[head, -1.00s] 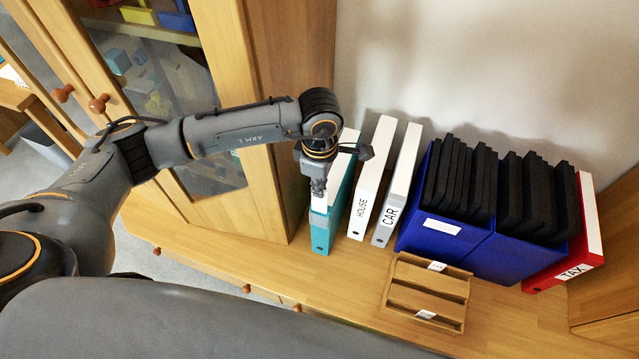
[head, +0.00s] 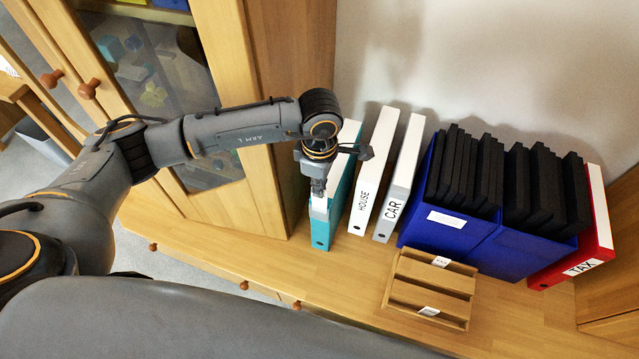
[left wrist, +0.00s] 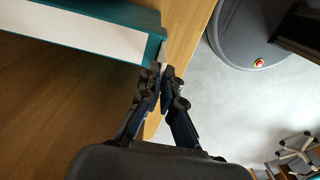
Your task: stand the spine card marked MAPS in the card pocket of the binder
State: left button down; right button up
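The teal binder (head: 324,232) stands upright at the left end of the row, its spine facing me. My left gripper (head: 318,190) is at the upper part of that spine, pointing down. It is shut on a small white card (head: 319,206), which shows just below the fingertips against the spine. In the left wrist view the fingertips (left wrist: 161,72) come together beside the teal binder (left wrist: 155,45), with a bit of white at their tips. The card's marking is not readable, and I cannot tell how deep it sits in the pocket. My right gripper is not in view.
White HOUSE (head: 372,175) and CAR (head: 402,180) binders stand close to the right. Blue boxes (head: 455,228) of black folders and a red TAX binder (head: 600,215) follow. A wooden rack (head: 430,290) with small white cards lies in front. A cabinet (head: 265,120) is close on the left.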

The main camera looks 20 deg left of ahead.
pick_arm(q)
jog(key=shift+f, duration=0.35)
jog(key=shift+f+b, duration=0.5)
jog(key=shift+b, duration=0.15)
jog(key=shift+f+b, duration=0.75)
jog(key=shift+f, duration=0.15)
jog(key=c, duration=1)
grip_release()
jog(key=shift+o, duration=0.2)
jog(key=shift+r, duration=0.15)
